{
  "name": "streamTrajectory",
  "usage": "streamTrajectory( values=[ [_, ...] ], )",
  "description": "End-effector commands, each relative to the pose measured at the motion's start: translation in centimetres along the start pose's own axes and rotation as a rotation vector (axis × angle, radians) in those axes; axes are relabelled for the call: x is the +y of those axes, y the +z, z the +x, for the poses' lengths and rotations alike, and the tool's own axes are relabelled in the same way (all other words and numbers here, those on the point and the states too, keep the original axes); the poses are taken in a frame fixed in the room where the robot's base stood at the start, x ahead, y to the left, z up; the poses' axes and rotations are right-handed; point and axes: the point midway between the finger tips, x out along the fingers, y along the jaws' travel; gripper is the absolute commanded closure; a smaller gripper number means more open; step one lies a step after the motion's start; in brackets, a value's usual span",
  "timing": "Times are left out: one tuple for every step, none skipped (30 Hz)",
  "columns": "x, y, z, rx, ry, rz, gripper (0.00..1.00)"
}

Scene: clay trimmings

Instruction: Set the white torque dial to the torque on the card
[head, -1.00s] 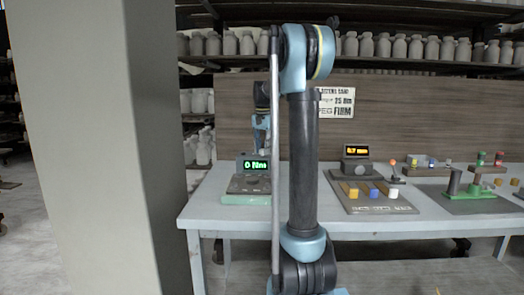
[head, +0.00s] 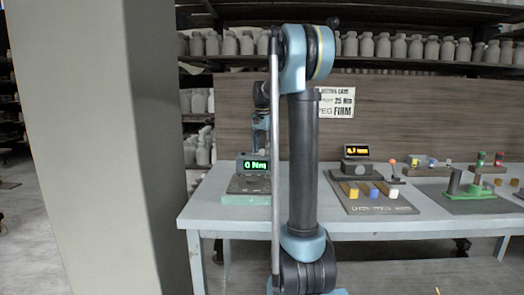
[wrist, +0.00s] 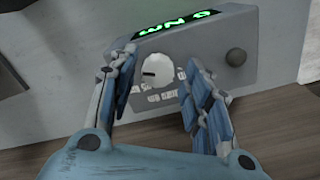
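The white torque dial (wrist: 158,71) is a round knob with a short dark mark, on a grey box (wrist: 205,65) that appears upside down in the wrist view. The box's green display (wrist: 175,22) shows 0 Nm, and it also reads 0 Nm in the head view (head: 256,165). My gripper (wrist: 160,64) is open, with one finger on each side of the dial and visible gaps between fingers and dial. Whether the fingertips are level with the dial is unclear. The card (head: 337,103) on the back panel reads 25 Nm and FIRM; my arm partly covers it.
A dark round knob (wrist: 236,57) sits on the same box, to the right of the dial. On the table (head: 240,209), a board (head: 375,205) with coloured blocks, an orange display (head: 356,151) and a green-based fixture (head: 468,191) stand to the right.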

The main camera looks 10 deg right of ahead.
Motion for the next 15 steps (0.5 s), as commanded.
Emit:
streamTrajectory(
  values=[
    [0.1, 0.0, 0.0, 0.0, 0.001, 0.0, 0.52],
    [0.1, 0.1, 0.0, -0.001, 0.001, 0.0, 0.52],
    [0.1, 0.1, 0.0, -0.001, 0.001, 0.0, 0.52],
    [0.1, 0.1, 0.0, -0.001, 0.001, 0.0, 0.52],
    [0.1, 0.1, 0.0, -0.001, 0.002, 0.0, 0.52],
    [0.1, 0.1, 0.0, -0.001, 0.002, 0.0, 0.52],
    [0.1, 0.1, 0.0, -0.002, 0.002, 0.0, 0.52],
    [0.1, 0.1, 0.0, -0.002, 0.002, 0.0, 0.52],
    [0.1, 0.1, -0.1, -0.002, 0.002, 0.0, 0.52],
    [0.1, 0.1, -0.1, -0.002, 0.002, 0.0, 0.52],
    [0.1, 0.1, -0.3, -0.002, 0.002, 0.0, 0.52],
    [0.1, 0.1, -0.6, -0.002, 0.003, 0.0, 0.52],
    [0.1, 0.1, -0.9, -0.002, 0.003, 0.0, 0.52],
    [0.1, 0.1, -1.2, -0.002, 0.003, 0.0, 0.52],
    [0.1, 0.1, -1.8, -0.002, 0.003, 0.0, 0.52]
  ],
)
